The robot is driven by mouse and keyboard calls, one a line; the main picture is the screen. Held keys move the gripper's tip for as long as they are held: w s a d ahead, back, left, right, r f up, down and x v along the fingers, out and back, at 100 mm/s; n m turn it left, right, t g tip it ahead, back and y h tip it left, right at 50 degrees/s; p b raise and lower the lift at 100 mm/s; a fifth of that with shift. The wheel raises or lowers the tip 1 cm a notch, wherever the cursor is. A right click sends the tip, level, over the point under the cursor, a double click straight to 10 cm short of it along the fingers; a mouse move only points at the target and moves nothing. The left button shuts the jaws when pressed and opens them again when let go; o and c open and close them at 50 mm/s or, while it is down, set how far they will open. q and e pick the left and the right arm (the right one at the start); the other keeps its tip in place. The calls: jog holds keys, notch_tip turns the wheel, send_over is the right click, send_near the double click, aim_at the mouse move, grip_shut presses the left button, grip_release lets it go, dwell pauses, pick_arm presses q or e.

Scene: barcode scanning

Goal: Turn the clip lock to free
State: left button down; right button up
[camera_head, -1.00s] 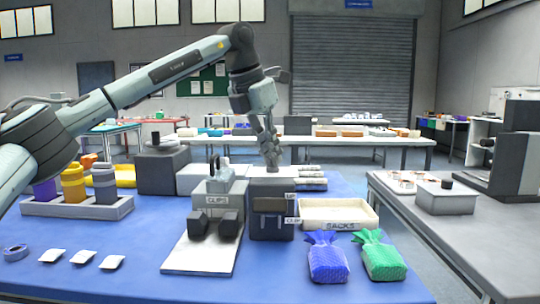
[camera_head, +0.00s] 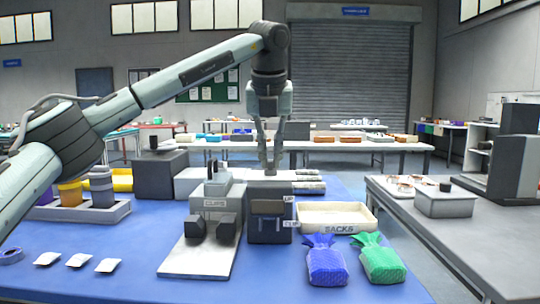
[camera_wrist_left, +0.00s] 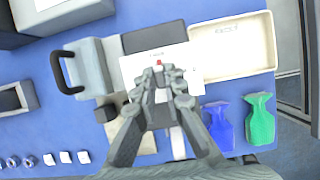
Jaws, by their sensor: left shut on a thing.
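My left gripper (camera_head: 270,165) points down over the dark grey box (camera_head: 270,232) with the UP and CLIP tags. In the left wrist view its fingertips (camera_wrist_left: 163,88) close together over the white plate (camera_wrist_left: 130,76) on top of that box. The gripper is shut on a small part at the plate, mostly hidden by the fingers; I take this to be the clip lock, but cannot read its setting. A small red mark (camera_wrist_left: 158,62) shows just beyond the fingertips. My right gripper is in neither view.
The grey CLIPS box (camera_head: 215,203) with a handle stands close left, a pale board (camera_head: 200,260) in front of it. A SACKS tray (camera_head: 338,227) is at right. A blue sack (camera_head: 325,262) and a green sack (camera_head: 380,260) lie in front.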

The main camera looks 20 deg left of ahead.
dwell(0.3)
pick_arm(q)
jog(key=c, duration=1.6)
grip_release()
jog(key=v, duration=1.2)
jog(key=shift+s+d+f, duration=0.1)
jog(key=shift+s, duration=0.05)
